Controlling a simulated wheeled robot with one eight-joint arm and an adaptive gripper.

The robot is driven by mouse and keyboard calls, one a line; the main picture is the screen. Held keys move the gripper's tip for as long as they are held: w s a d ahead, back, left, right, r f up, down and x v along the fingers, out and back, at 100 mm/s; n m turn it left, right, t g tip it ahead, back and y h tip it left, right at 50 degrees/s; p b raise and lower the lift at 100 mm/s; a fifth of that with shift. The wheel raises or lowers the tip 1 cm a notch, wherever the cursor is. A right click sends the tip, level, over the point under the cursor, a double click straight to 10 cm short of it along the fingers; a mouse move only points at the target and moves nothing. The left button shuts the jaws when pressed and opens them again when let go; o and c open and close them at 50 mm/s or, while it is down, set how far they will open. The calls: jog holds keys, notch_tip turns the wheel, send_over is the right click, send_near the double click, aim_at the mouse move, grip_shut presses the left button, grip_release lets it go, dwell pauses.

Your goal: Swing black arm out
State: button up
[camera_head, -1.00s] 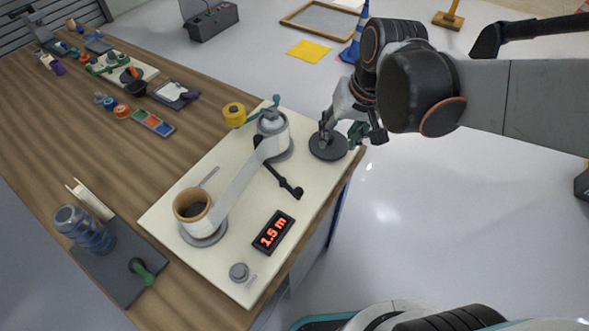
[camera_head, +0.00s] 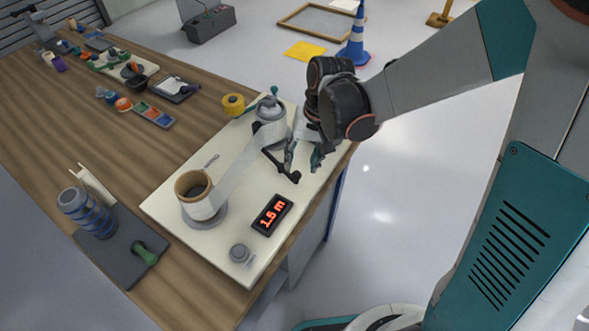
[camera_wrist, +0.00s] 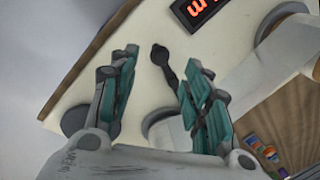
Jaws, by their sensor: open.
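The black arm (camera_head: 271,158) lies on the cream board, running from beside the grey roller (camera_head: 269,110) to a rounded black end. My gripper (camera_head: 303,158) is open and empty over the board, close to that end on its right. In the wrist view, the arm's end (camera_wrist: 160,54) shows in the gap between my spread teal fingers (camera_wrist: 163,62), and the arm runs partly behind the right finger. I cannot tell whether a finger touches it. A pale film band (camera_head: 236,163) stretches from the brown-cored roll (camera_head: 192,187) to the grey roller.
A red-lit display (camera_head: 271,214) and a grey knob (camera_head: 239,252) sit on the board (camera_head: 180,228). A grey disc (camera_wrist: 76,120) shows in the wrist view. Yellow tape (camera_head: 233,104) lies behind the board. The floor to the right is clear.

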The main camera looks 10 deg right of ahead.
aim_at(298, 172)
jog(key=f+b, duration=0.1)
jog(key=f, duration=0.2)
jog(key=a+f+b, duration=0.1)
jog(key=f, duration=0.3)
jog(key=shift+a+f, duration=0.15)
jog(key=shift+a, duration=0.05)
grip_shut()
